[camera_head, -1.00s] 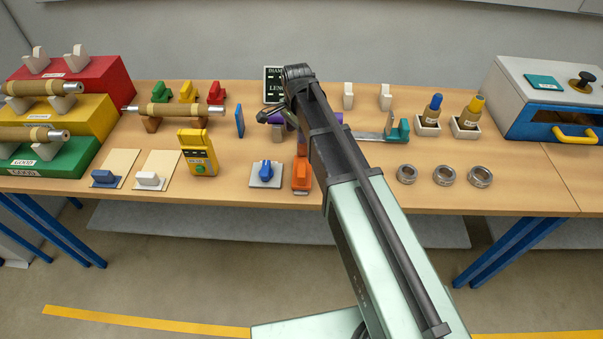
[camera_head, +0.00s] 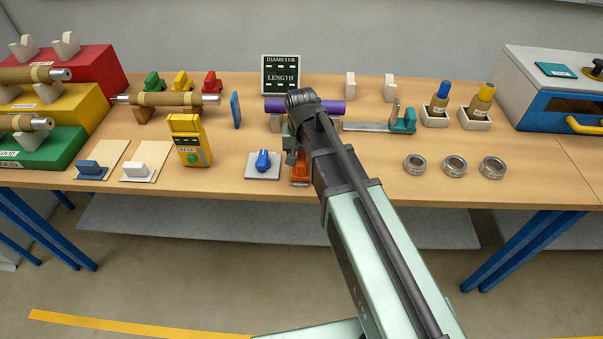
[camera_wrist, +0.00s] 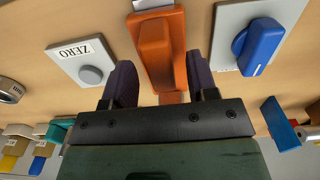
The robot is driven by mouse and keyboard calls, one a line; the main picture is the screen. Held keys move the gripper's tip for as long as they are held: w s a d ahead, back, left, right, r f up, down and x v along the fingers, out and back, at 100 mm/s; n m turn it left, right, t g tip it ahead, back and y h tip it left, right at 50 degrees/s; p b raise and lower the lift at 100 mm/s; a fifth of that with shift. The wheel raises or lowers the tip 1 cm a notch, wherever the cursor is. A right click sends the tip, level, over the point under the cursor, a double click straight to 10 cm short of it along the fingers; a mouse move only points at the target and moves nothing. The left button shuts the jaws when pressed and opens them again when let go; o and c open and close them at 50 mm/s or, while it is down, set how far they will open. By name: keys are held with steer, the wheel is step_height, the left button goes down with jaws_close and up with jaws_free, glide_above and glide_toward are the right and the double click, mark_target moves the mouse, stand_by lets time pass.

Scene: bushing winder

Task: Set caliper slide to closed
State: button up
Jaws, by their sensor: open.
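In the head view only a strip of this orange block (camera_head: 299,174) shows beside my arm. My gripper (camera_wrist: 161,72) is open, with one dark finger on each side of the orange grip. A gap shows on both sides, so it is not clamped. A grey metal piece (camera_wrist: 152,4) shows at the block's end. A purple cylinder (camera_head: 330,107) lies behind it. A teal slide (camera_head: 404,121) sits on a metal beam to the right.
A blue rotary switch (camera_wrist: 258,46) on a pale plate and a ZERO button (camera_wrist: 91,74) flank the orange block closely. A diameter and length display (camera_head: 281,74) stands behind. Several metal rings (camera_head: 454,167) lie to the right. A yellow handheld device (camera_head: 190,141) stands to the left.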

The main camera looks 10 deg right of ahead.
step_height(320, 180, down, 2)
steer(key=shift+f+b, duration=0.1)
steer(key=shift+b, duration=0.3)
jaws_close()
steer(key=w, duration=0.3)
steer(key=w+d, duration=0.1)
steer(key=w, duration=0.3)
steer(key=w+d, duration=0.1)
steer(key=w, duration=0.2)
steer(key=shift+w+d, duration=0.25)
steer(key=shift+w, duration=0.05)
steer(key=shift+r, duration=0.2)
